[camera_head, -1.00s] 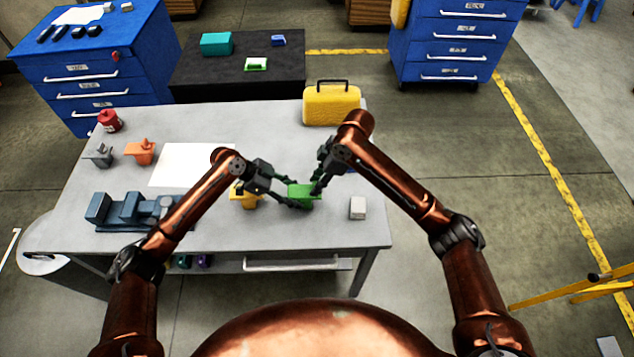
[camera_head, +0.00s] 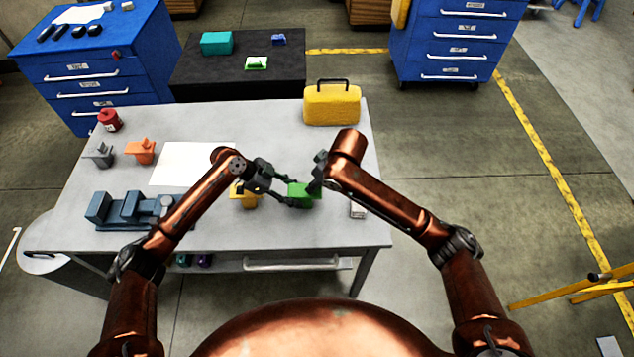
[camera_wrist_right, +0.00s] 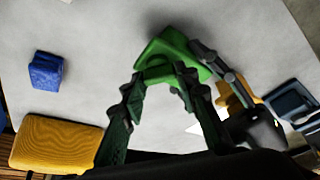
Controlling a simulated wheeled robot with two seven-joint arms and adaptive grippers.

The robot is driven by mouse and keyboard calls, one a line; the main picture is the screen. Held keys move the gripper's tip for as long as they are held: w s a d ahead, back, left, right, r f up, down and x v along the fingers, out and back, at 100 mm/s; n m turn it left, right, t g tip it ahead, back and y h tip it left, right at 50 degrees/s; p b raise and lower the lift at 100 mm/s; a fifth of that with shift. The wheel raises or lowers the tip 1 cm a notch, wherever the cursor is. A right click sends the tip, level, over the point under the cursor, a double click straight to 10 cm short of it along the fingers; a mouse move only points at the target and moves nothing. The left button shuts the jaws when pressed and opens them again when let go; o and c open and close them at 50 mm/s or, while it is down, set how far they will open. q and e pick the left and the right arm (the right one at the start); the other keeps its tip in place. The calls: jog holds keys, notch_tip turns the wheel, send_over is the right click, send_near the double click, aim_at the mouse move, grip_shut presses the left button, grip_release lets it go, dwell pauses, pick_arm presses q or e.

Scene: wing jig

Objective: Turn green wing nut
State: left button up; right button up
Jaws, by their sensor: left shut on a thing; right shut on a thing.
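The green wing nut piece (camera_head: 303,194) is a bright green block above the table's middle, between my two grippers. In the right wrist view, the green block (camera_wrist_right: 176,50) has a smaller green part sticking out toward my right gripper. My left gripper (camera_head: 291,191) is shut on the block from the left. My right gripper (camera_head: 315,184) comes in from the right. In the wrist view, the right gripper's fingertips (camera_wrist_right: 160,78) lie on either side of the smaller green part, shut on it. The fingers partly hide that part.
On the grey table (camera_head: 240,235), a yellow piece (camera_head: 249,201) is beside my left gripper and a dark blue fixture (camera_head: 130,208) is at left. A white block (camera_head: 357,209) is partly behind my right forearm. A yellow case (camera_head: 332,104) stands at the back right.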

pick_arm(q)
jog(key=shift+r, duration=0.1)
pick_arm(e)
jog(key=m+h, duration=0.1)
jog(key=m, duration=0.1)
jog(key=m+t, duration=0.1)
jog(key=m, duration=0.2)
jog(key=shift+s+a+m+h, duration=0.1)
jog(key=shift+a+m+h, duration=0.05)
jog(key=shift+m+h, duration=1.05)
jog(key=shift+m, duration=1.2)
jog(key=shift+t, duration=0.3)
jog(key=o, duration=1.1)
jog(key=shift+o, duration=0.2)
jog(key=shift+a, duration=0.1)
jog(key=shift+r, duration=0.55)
jog(key=v, duration=1.1)
jog(key=shift+s, duration=0.15)
